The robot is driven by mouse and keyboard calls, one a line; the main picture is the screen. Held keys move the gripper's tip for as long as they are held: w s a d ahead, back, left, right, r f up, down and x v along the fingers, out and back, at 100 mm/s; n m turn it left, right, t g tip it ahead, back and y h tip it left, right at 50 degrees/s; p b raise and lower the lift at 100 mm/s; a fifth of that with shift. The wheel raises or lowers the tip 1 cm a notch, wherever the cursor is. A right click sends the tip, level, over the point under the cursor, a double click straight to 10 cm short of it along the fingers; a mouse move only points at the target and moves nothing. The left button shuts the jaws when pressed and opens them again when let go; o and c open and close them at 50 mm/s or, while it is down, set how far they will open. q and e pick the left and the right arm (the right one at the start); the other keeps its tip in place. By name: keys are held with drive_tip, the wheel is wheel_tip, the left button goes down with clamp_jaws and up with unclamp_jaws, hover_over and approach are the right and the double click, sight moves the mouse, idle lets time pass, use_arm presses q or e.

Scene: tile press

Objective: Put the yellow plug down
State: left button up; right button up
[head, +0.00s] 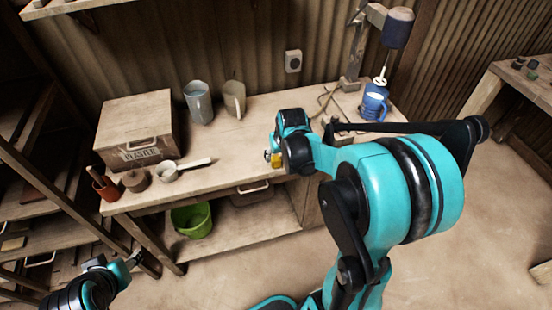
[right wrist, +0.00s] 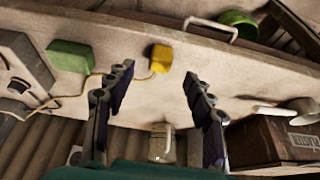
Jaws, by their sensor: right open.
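The yellow plug (right wrist: 161,58) lies on the wooden bench top in the right wrist view, with a thin cord running off to the left. My right gripper (right wrist: 159,74) is open, its two fingers apart on either side of the plug's line. The plug appears just beyond the fingertips, and no finger visibly touches it. In the head view a bit of the yellow plug (head: 277,160) shows below my right gripper (head: 270,155) near the bench's front edge; the rest is hidden by the arm. My left gripper (head: 132,261) is at the lower left, away from the bench; its jaws are unclear.
A green block (right wrist: 70,55) and a grey box (right wrist: 22,68) lie left of the plug in the right wrist view. The plaster box (head: 140,128), a grey cup (head: 198,103) and a blue jug (head: 373,105) stand on the bench. A green bucket (head: 192,221) is below.

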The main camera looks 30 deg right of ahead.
sight(276, 159)
drive_tip(key=b+x, duration=0.1)
drive_tip(key=x, duration=0.2)
drive_tip(key=b+x, duration=0.2)
drive_tip(key=x, duration=0.2)
drive_tip(key=shift+w+f, duration=0.1)
drive_tip(key=shift+w, duration=0.4)
drive_tip(key=shift+c, duration=0.8)
clamp_jaws()
